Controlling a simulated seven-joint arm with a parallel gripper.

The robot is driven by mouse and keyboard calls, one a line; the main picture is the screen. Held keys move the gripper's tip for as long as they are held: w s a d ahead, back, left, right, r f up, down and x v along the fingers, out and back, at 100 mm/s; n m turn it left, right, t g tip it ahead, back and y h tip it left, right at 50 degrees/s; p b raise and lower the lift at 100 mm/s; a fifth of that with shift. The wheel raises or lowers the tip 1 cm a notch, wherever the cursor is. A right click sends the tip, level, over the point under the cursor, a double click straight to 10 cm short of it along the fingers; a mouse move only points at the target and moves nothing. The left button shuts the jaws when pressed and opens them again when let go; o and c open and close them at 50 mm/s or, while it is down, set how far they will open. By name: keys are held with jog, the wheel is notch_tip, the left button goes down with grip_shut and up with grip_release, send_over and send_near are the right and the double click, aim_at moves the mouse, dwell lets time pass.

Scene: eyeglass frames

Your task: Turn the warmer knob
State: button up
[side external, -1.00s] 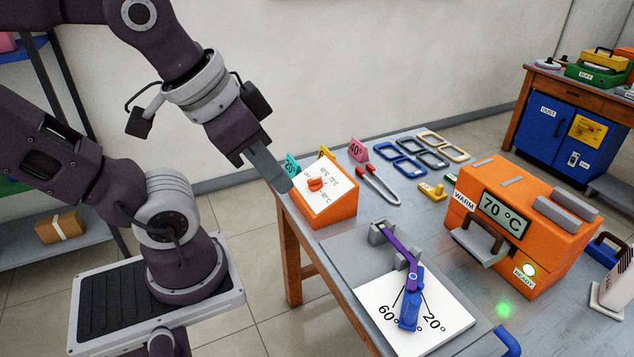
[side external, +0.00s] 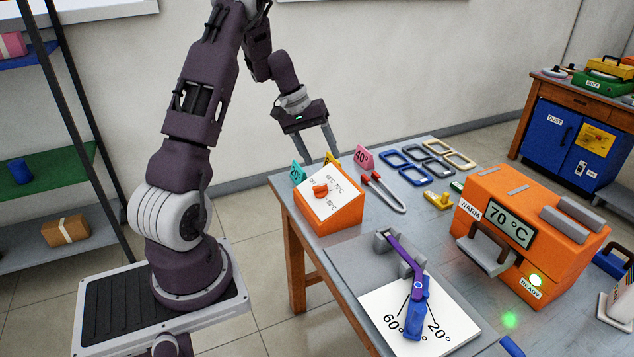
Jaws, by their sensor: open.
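The warmer knob (side external: 320,190) is a small orange-red knob on the white sloped face of an orange control box (side external: 338,218) at the table's left corner. Temperature markings are printed around it, too small to read fully. The orange warmer (side external: 540,222) stands at the right with a display reading 70 °C, a WARM label and a lit green light by a READY label. My gripper (side external: 321,160) is open and empty, its two fingers pointing down above and behind the control box, apart from the knob.
Coloured number tags (side external: 364,157) stand behind the box. Red-handled tongs (side external: 384,192), several eyeglass frames (side external: 413,176) and a yellow piece (side external: 438,200) lie behind. A blue-and-purple hinged piece (side external: 417,310) lies on the angle sheet (side external: 455,330) in front.

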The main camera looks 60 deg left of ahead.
jog(key=n, duration=0.1)
send_near(317, 186)
jog(key=w+f, duration=0.1)
jog(key=x, duration=0.7)
jog(key=shift+d+f, duration=0.1)
jog(key=shift+d, duration=0.15)
grip_shut()
